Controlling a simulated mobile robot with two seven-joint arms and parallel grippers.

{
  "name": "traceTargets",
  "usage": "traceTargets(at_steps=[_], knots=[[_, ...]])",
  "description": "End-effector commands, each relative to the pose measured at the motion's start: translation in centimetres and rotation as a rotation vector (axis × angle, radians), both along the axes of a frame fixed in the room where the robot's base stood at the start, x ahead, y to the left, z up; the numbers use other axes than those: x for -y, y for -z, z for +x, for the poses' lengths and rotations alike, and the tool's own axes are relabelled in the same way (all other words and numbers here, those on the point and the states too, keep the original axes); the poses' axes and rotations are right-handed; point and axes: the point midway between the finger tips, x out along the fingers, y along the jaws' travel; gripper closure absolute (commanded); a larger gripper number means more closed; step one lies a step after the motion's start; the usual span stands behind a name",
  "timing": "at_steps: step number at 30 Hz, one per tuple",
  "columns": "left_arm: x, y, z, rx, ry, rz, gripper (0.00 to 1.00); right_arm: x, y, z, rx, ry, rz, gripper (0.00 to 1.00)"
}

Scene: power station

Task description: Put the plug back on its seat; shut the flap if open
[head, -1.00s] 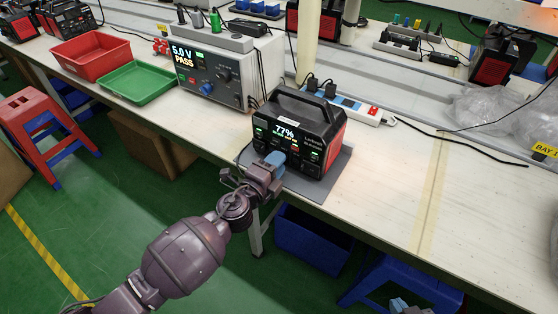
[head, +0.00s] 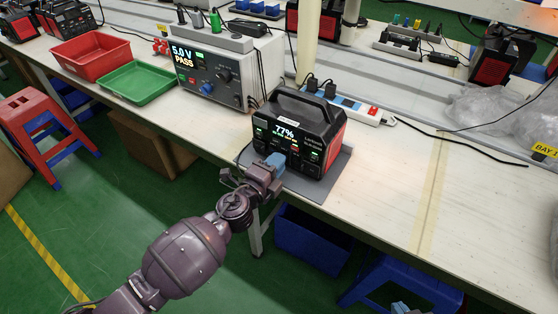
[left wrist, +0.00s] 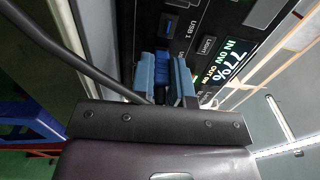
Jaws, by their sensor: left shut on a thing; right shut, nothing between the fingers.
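A black power station (head: 325,125) with red sides stands on a grey mat (head: 310,190) near the bench's front edge. Its display reads 77%. My left gripper (head: 274,164) is at the lower left of its front panel. In the left wrist view, the light-blue fingers (left wrist: 164,78) are shut on a dark blue plug (left wrist: 162,68), close against the panel beside the USB ports. I cannot tell how far it sits in a port. A dark cable (left wrist: 85,65) runs to the gripper. My right gripper (head: 402,308) shows only its tips at the bottom edge, empty. I cannot make out a flap.
A tester (head: 222,75) reading "5.0 V PASS" stands behind left, with plugs on top. Red (head: 90,58) and green (head: 138,84) trays lie left of it. A power strip (head: 345,104) lies behind the station.

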Motion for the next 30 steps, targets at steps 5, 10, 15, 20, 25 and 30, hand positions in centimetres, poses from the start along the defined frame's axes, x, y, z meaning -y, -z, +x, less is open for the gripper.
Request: traceTargets(at_steps=[5,10,15,20,25,30], knots=[[-0.1,0.0,-0.1,0.000,0.000,0.000,1.00,-0.1,-0.1,0.3,0.006,0.000,0.003,1.00],[-0.1,0.0,-0.1,0.000,0.000,0.000,1.00,-0.2,-0.2,0.6,0.012,-0.001,0.004,1.00],[-0.2,0.0,-0.2,0.000,0.000,0.000,1.00,-0.3,-0.3,0.6,0.013,0.000,0.005,1.00],[-0.5,0.0,-0.6,0.000,0.000,0.000,1.00,-0.2,-0.4,0.6,0.014,0.000,0.005,1.00],[-0.8,-0.1,-1.0,0.001,0.000,0.001,1.00,-0.2,-0.5,0.4,0.012,0.002,0.005,1.00],[-1.1,0.0,-1.5,0.000,0.000,0.000,1.00,-0.1,-0.6,0.3,0.012,0.003,0.004,1.00]])
